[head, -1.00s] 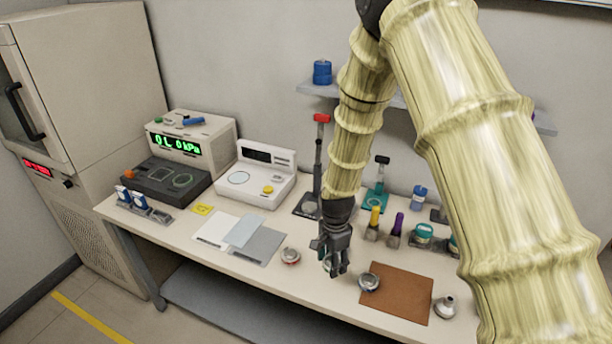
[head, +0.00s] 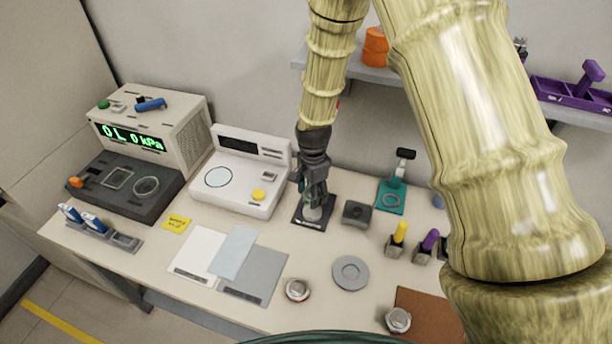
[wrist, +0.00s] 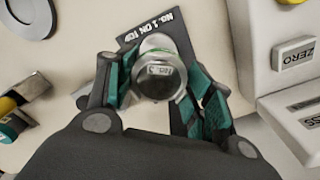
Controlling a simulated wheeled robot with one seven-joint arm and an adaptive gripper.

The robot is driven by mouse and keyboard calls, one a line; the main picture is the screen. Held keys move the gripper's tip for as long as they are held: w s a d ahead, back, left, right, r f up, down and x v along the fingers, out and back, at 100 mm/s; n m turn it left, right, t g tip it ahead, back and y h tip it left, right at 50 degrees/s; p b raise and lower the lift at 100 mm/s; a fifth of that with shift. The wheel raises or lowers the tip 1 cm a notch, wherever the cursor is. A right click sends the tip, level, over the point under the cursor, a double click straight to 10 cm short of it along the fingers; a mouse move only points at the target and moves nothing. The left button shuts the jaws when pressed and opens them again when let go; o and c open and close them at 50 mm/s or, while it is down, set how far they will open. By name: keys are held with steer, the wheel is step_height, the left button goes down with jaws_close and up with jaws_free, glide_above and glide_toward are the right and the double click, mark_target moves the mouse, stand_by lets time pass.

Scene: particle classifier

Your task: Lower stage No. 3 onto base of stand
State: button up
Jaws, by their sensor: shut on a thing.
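Stage No. 3 (wrist: 160,72) is a round metal piece with "No. 3" on its label, seen from above in the wrist view. My gripper (wrist: 163,90) is shut on it, with a teal-padded finger on each side. The stand's dark base (wrist: 124,68), marked "No. 1 on top", lies beneath the stage. In the head view my gripper (head: 314,196) points down over the stand base (head: 301,214), and the stage (head: 313,212) shows low between the fingers. I cannot tell whether the stage touches the base. My arm hides most of the stand's column.
A white balance (head: 240,185) stands close left of the stand, and a dark grey block (head: 357,213) close right. A grey disc (head: 350,272) and two small round metal pieces (head: 297,289) (head: 397,320) lie in front. A brown mat (head: 430,312) is at front right.

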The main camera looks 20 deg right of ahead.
mark_target(312, 212)
steer(key=shift+w, duration=0.15)
steer(key=shift+s+b, duration=0.45)
steer(key=shift+s, duration=0.15)
steer(key=shift+f, duration=0.3)
steer(key=f+b, duration=0.1)
steer(key=w+f, duration=0.1)
steer(key=shift+f+b, duration=0.35)
steer(key=shift+b, duration=0.05)
steer(key=shift+s+f, duration=0.15)
steer(key=shift+s, duration=0.2)
steer(key=shift+w+f, duration=0.2)
steer(key=shift+f, duration=0.15)
steer(key=shift+s+r, duration=0.1)
steer(key=shift+s, duration=0.05)
steer(key=shift+f, duration=0.65)
stand_by(0.7)
